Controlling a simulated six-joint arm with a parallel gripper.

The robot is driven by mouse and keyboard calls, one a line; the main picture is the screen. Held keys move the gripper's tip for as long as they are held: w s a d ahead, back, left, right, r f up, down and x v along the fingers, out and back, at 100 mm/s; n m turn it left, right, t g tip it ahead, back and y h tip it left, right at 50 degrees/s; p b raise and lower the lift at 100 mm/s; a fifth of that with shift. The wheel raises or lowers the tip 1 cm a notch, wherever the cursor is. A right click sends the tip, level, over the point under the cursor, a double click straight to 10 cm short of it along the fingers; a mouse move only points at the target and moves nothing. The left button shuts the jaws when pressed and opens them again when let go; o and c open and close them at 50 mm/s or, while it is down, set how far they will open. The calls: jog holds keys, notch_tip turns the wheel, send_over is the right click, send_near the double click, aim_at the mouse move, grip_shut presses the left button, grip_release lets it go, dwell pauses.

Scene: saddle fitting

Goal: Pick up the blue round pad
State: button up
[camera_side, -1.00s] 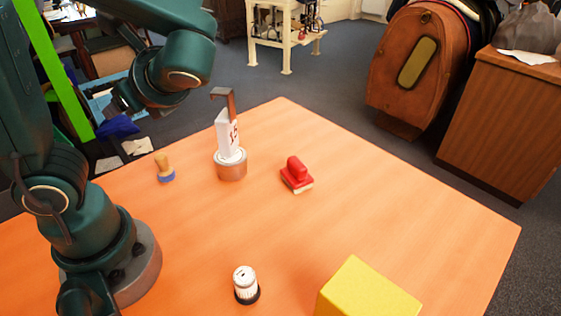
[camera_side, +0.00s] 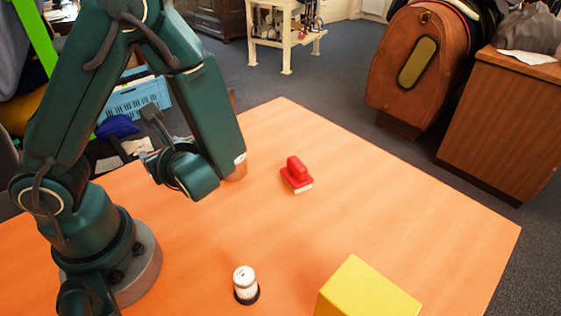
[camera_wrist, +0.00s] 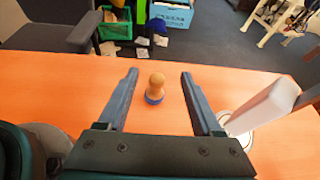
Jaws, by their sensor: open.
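The blue round pad (camera_wrist: 154,99) is the base of a small upright stamp with a tan wooden knob (camera_wrist: 157,82). It stands on the orange table in the wrist view. My gripper (camera_wrist: 159,74) is open, and its two fingers lie to the left and right of the stamp in that picture. Nothing is held between them. Whether the fingertips are above or level with the stamp I cannot tell. In the side view my arm hides the stamp.
The table's middle is clear.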

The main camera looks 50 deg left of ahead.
notch_tip(320, 180, down, 3)
jog(key=shift+f, duration=0.2)
jog(key=shift+a+f, duration=0.1)
jog(key=shift+f, duration=0.05)
jog(key=shift+x, duration=2.45)
grip_shut()
